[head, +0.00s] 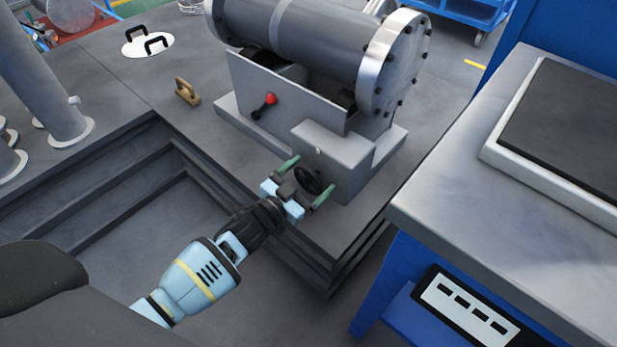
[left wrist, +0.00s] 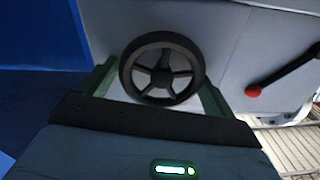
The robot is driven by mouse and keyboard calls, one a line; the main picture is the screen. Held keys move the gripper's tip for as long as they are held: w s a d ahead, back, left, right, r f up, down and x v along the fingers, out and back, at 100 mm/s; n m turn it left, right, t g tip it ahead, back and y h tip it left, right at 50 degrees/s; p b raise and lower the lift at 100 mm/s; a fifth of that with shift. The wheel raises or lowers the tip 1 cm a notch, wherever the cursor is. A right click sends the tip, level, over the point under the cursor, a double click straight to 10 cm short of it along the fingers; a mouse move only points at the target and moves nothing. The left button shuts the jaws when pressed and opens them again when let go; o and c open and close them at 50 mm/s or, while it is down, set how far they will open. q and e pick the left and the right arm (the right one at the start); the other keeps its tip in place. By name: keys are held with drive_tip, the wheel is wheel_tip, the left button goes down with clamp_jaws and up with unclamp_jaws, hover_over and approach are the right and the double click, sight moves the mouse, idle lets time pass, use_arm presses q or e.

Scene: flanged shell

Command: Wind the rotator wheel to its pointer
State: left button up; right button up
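The rotator wheel (head: 308,182) is a small black spoked handwheel on the front of a grey box (head: 335,150). It also shows in the left wrist view (left wrist: 163,74), upright and facing me. A tiny pale mark (head: 318,150) sits on the box above the wheel; I cannot tell if it is the pointer. My left gripper (head: 306,179) is open at the wheel, one green finger on each side of it. In the left wrist view the fingers stand close beside the rim; I cannot tell whether they touch it. My right gripper is not in view.
A large grey flanged cylinder (head: 325,38) lies on a cradle behind the box. A lever with a red knob (head: 270,99) is left of the box. A grey-topped blue bench (head: 440,205) stands to the right. A brass handle (head: 187,92) sits on the platform.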

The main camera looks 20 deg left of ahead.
use_arm(q)
drive_tip(key=c, duration=0.7)
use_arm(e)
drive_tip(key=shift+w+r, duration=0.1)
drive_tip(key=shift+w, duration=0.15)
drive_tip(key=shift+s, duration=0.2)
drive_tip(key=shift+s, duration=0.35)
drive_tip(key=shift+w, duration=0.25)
